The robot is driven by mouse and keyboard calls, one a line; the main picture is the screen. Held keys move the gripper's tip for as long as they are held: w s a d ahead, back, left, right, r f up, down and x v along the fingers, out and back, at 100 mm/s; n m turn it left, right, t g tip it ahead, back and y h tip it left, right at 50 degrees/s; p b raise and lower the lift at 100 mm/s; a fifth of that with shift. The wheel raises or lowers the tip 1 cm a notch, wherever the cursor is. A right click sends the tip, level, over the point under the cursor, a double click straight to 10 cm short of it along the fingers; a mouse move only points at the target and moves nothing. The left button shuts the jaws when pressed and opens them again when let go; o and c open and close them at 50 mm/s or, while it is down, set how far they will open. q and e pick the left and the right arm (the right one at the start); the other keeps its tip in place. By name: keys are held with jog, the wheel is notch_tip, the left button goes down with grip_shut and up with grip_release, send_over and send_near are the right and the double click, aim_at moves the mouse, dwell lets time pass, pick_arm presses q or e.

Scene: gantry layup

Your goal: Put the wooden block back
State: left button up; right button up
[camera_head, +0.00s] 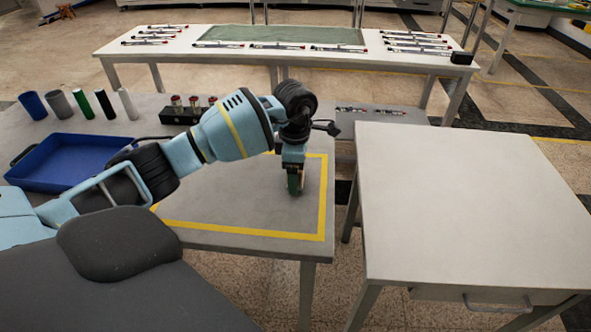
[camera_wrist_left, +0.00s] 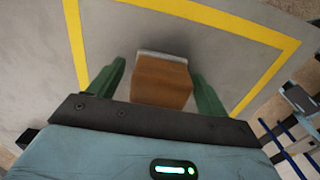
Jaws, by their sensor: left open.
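The wooden block (camera_wrist_left: 162,84) is brown with a pale far edge. It shows in the left wrist view on the grey table, inside a yellow taped outline (camera_wrist_left: 205,8). My left gripper (camera_wrist_left: 158,70) is open, with one green finger on each side of the block. A gap shows between the block and each finger. In the head view my left gripper (camera_head: 295,186) points down at the right part of the taped area (camera_head: 322,200), and the block is mostly hidden there. My right gripper is not in view.
A blue tray (camera_head: 65,163) sits left on the grey table (camera_head: 225,245), with several cylinders (camera_head: 87,104) behind it. A black holder (camera_head: 180,116) with red-topped parts stands farther back. A bare light table (camera_head: 470,200) stands to the right across a gap.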

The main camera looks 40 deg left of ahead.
pick_arm(q)
jog(key=shift+r, duration=0.1)
notch_tip(320, 180, up, 12)
dwell(0.5)
